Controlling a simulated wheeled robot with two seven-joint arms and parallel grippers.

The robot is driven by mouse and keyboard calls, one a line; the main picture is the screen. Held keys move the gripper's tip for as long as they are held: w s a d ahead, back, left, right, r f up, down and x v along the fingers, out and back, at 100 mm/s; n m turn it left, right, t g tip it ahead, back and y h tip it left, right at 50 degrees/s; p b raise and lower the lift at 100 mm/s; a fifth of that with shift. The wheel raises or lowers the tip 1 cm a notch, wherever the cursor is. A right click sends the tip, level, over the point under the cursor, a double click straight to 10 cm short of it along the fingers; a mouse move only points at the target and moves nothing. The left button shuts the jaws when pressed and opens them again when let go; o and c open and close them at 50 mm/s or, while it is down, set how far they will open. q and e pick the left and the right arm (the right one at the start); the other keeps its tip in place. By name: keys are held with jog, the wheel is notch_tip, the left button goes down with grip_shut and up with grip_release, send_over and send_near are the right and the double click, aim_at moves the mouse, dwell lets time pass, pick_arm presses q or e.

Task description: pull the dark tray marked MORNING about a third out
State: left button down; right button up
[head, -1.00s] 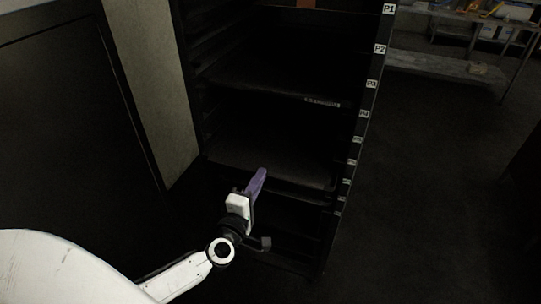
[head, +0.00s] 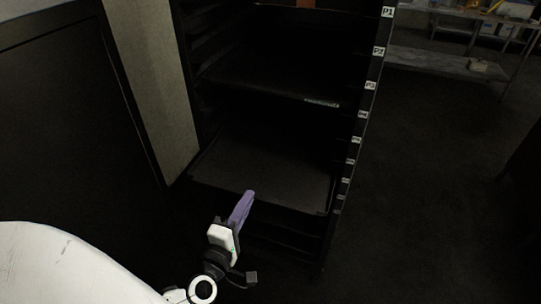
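A wide dark tray (head: 268,170) sits on a lower level of the black rack and sticks out past the rack's front. No marking on it can be read. My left gripper (head: 244,198), with purple fingers, is at the middle of the tray's front edge. Its fingers look closed on that edge, though the grip is partly hidden. Another dark tray (head: 265,82) lies higher up, with a small pale label (head: 322,103) on its front edge, too small to read. My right gripper is not in view.
The rack's right post (head: 366,100) carries white level labels such as P1 and P2. A pale panel (head: 150,80) and a dark panel (head: 70,110) stand on the left. The floor (head: 430,190) to the right is clear; a metal shelf (head: 440,63) stands behind.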

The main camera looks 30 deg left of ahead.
pick_arm(q)
jog(key=shift+v, duration=2.3)
jog(key=c, duration=1.9)
grip_release()
jog(key=shift+p+v, duration=0.4)
jog(key=shift+v, duration=3.55)
